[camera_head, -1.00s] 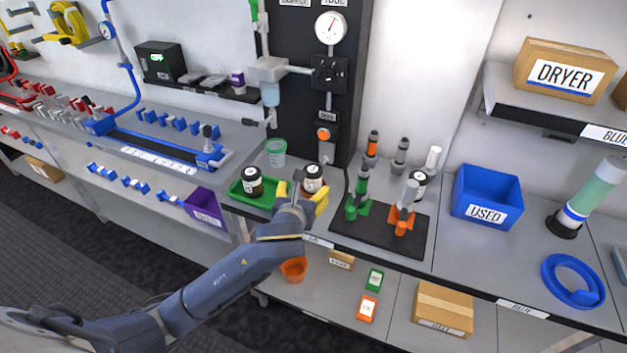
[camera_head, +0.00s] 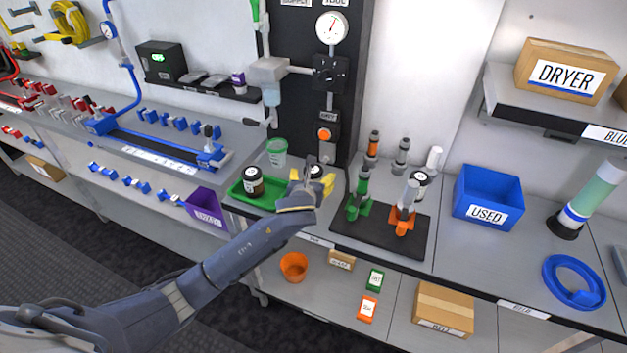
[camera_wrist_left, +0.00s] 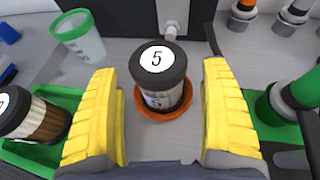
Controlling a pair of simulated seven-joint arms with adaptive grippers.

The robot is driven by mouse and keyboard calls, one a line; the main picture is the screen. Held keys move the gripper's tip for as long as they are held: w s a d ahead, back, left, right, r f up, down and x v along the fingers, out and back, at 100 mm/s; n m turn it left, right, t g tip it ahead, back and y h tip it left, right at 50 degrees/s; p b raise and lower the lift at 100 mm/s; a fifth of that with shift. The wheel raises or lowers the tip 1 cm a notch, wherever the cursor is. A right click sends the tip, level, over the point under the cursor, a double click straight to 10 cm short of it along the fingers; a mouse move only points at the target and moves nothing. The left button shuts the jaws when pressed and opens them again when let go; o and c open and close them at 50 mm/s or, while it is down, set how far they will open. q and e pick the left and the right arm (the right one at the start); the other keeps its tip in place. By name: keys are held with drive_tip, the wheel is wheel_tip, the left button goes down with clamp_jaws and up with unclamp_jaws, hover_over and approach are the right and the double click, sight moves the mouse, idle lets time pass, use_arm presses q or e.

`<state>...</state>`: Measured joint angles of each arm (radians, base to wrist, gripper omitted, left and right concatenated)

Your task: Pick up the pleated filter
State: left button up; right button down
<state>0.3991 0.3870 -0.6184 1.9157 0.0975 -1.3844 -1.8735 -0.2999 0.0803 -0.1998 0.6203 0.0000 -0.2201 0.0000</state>
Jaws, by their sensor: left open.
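My left gripper (camera_head: 312,180) is open, its yellow fingers pointing toward the back of the bench. In the left wrist view, the open gripper (camera_wrist_left: 160,115) has one finger on each side of a black-capped cylinder (camera_wrist_left: 158,78) marked 5. This cylinder stands upright in an orange dish (camera_wrist_left: 150,114), beyond the fingertips and apart from them. In the head view the gripper mostly hides it. A second black-capped cylinder (camera_wrist_left: 38,116) with a brown and white body stands to the left in a green tray (camera_wrist_left: 65,97). I cannot tell for certain which object is the pleated filter.
A green-rimmed cup (camera_head: 276,152) stands behind the green tray. A black mat (camera_head: 375,238) with green and orange stands lies to the right, close to the gripper. A blue USED bin (camera_head: 487,190) is farther right. A vertical panel with a gauge (camera_head: 332,28) rises behind.

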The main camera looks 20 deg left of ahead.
use_arm(q)
drive_tip(key=shift+x, duration=1.15)
drive_tip(key=shift+r, duration=0.1)
drive_tip(key=c, duration=1.4)
